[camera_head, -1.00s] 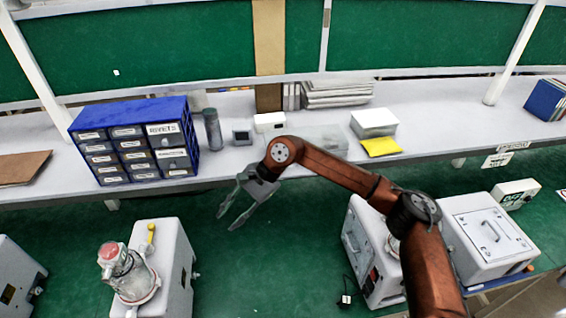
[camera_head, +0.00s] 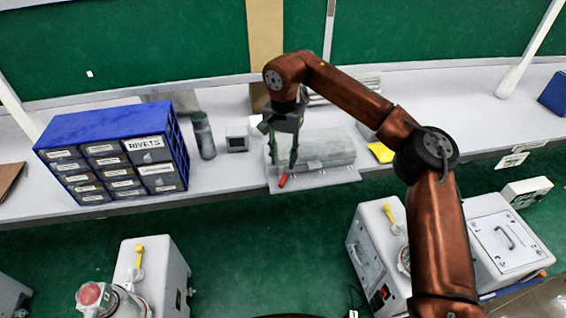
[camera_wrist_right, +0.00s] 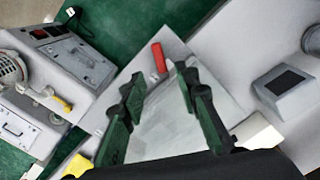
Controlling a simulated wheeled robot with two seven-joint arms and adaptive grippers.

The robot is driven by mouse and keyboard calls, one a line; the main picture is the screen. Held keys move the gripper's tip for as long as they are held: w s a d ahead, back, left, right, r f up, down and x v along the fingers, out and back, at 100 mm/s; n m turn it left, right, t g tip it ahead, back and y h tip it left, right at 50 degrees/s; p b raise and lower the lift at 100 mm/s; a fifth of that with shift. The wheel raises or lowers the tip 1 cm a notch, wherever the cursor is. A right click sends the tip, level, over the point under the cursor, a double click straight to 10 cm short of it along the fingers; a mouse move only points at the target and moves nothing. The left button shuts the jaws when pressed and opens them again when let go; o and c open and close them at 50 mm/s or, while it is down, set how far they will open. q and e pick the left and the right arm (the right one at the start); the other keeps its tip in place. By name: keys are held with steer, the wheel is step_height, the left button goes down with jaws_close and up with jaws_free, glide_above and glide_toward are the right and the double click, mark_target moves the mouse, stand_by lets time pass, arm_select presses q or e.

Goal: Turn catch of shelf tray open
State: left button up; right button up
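The shelf tray (camera_head: 335,150) is a grey, partly see-through box on a flat plate on the white shelf, just right of centre. Its catch (camera_head: 282,180) is a small red handle at the tray's front left. In the right wrist view the red catch (camera_wrist_right: 158,57) lies just beyond the fingertips. My right gripper (camera_head: 283,163) points down over the tray's left end, close to the catch. Its two fingers (camera_wrist_right: 160,78) are apart with nothing between them. Whether a fingertip touches the catch cannot be told. My left gripper is not in view.
A blue drawer cabinet (camera_head: 112,155) labelled RIVETS, a dark cylinder (camera_head: 203,136) and a small grey box (camera_head: 237,139) stand left of the tray. A yellow item (camera_head: 381,152) lies to its right. Machines (camera_head: 155,272) stand below the shelf.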

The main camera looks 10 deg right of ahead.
mark_target(284, 178)
steer(key=shift+w+a+f, duration=0.1)
steer(key=shift+w+f, duration=0.35)
steer(key=shift+f, duration=0.1)
steer(key=f, duration=0.2)
steer(key=s+f+p, duration=0.1)
steer(key=shift+d+f, duration=0.25)
steer(key=shift+w+f+p, duration=0.25)
steer(key=shift+f+p, duration=0.05)
steer(key=shift+f, duration=1.05)
steer(key=shift+s+f, duration=0.1)
steer(key=shift+f, duration=0.05)
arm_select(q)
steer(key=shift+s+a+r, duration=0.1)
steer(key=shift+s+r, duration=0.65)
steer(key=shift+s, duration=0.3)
arm_select(e)
steer(key=shift+a, duration=0.1)
jaws_close()
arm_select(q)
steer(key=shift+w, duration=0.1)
